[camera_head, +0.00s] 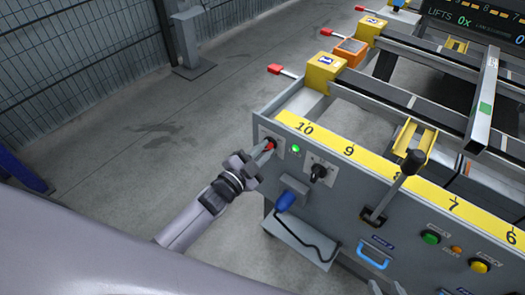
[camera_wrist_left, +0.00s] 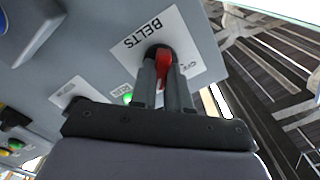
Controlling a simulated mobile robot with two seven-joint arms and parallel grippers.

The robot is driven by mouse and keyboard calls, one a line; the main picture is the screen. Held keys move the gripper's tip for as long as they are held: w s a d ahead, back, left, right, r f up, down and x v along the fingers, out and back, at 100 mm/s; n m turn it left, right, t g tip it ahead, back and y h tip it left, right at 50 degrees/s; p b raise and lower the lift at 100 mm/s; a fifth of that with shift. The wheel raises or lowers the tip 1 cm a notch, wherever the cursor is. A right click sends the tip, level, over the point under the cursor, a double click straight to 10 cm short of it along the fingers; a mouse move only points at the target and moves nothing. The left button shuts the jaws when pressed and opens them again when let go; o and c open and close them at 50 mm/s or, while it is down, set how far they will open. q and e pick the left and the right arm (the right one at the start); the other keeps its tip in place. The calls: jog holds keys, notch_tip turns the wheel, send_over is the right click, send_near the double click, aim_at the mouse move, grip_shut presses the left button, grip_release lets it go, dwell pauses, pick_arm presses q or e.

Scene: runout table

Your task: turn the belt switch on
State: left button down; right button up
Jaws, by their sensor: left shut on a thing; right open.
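The belt switch is a red lever (camera_head: 270,145) on a white plate at the left end of the grey panel. In the left wrist view the plate (camera_wrist_left: 185,25) reads BELTS, with an OFF mark beside the red lever (camera_wrist_left: 164,64). My left gripper (camera_head: 265,153) reaches the plate from the front left. Its two dark fingers (camera_wrist_left: 164,75) are shut on the red lever, one on each side, hiding part of it. Only what look like the tips of my right gripper (camera_head: 387,288) show at the bottom edge, apart and empty.
A lit green lamp (camera_head: 295,149) and a black knob (camera_head: 318,171) sit right of the switch. A blue plug (camera_head: 285,201), a tall black-knobbed lever (camera_head: 400,182) and a blue handle (camera_head: 373,255) stick out from the panel.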

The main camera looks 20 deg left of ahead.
pick_arm(q)
jog(key=shift+m, duration=0.3)
jog(key=c, duration=1.1)
grip_release()
jog(key=shift+s, duration=0.15)
jog(key=v, duration=0.7)
jog(key=shift+p, duration=0.35)
